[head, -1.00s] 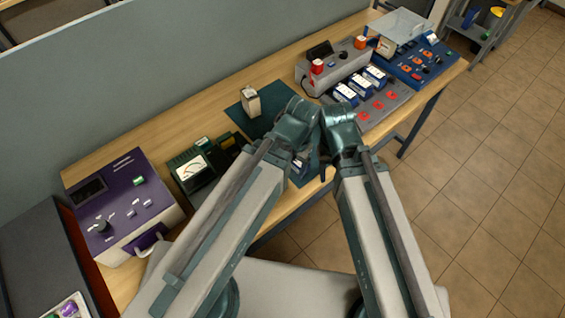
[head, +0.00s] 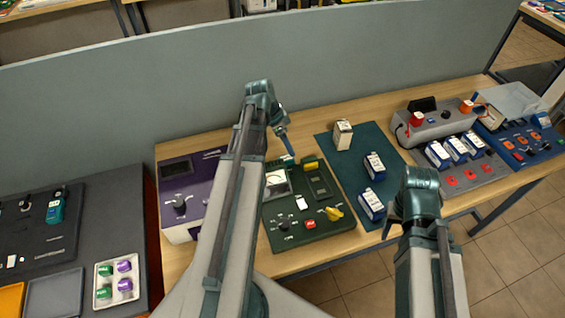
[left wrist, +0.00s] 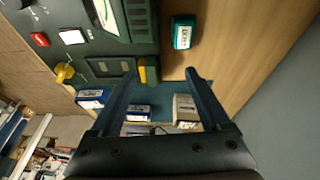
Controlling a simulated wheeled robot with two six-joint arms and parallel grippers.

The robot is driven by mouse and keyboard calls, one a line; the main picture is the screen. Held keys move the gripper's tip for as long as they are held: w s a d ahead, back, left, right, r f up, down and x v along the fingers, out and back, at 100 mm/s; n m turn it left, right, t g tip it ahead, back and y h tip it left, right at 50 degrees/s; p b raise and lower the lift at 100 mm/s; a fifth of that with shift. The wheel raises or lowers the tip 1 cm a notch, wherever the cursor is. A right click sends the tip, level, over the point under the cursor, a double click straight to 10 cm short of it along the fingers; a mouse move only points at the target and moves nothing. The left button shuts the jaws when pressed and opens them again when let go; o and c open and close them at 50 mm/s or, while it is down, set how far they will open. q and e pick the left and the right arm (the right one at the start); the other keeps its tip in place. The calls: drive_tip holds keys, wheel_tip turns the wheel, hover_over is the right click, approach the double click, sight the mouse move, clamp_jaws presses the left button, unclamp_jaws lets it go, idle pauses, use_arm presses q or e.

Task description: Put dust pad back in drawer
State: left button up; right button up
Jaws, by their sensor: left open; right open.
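No item is clearly readable as the dust pad. A small teal block with a white label (left wrist: 184,33) lies on the wood beside the green meter unit, beyond my left fingertips in the left wrist view; it may show partly in the head view. My left gripper (left wrist: 160,76) is open and empty above the bench; in the head view it (head: 286,142) hangs behind the green meter unit. My right gripper (head: 392,222) is open at the bench's front edge, its fingers partly hidden. The purple unit (head: 181,190) stands left of the meter; no open drawer shows, and its front is partly hidden by my left arm.
The green meter unit (head: 305,228) stands mid-bench. A teal mat (head: 350,158) holds a beige block (head: 343,134) and two blue-white blocks (head: 374,166). Grey and blue units stand at right. A tray of green and purple caps (head: 104,292) is at left. A grey partition (head: 200,95) runs behind.

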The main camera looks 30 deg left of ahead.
use_arm(q)
drive_tip(key=t, duration=0.1)
approach(286, 158)
drive_tip(key=f+b, duration=0.1)
drive_tip(key=b, duration=0.2)
drive_tip(key=f+b, duration=0.2)
drive_tip(key=b, duration=0.2)
drive_tip(key=shift+w+a+f+m, duration=0.1)
drive_tip(key=shift+w+a+m, duration=0.05)
drive_tip(key=shift+w+m, duration=0.2)
drive_tip(key=shift+w+f+b, duration=0.25)
drive_tip(key=shift+b, duration=0.25)
drive_tip(key=b+x, duration=0.2)
drive_tip(key=d+b+x, duration=0.1)
drive_tip(key=b+x, duration=0.1)
drive_tip(key=x, duration=0.1)
drive_tip(key=shift+b, duration=0.35)
drive_tip(key=shift+r, duration=0.1)
clamp_jaws()
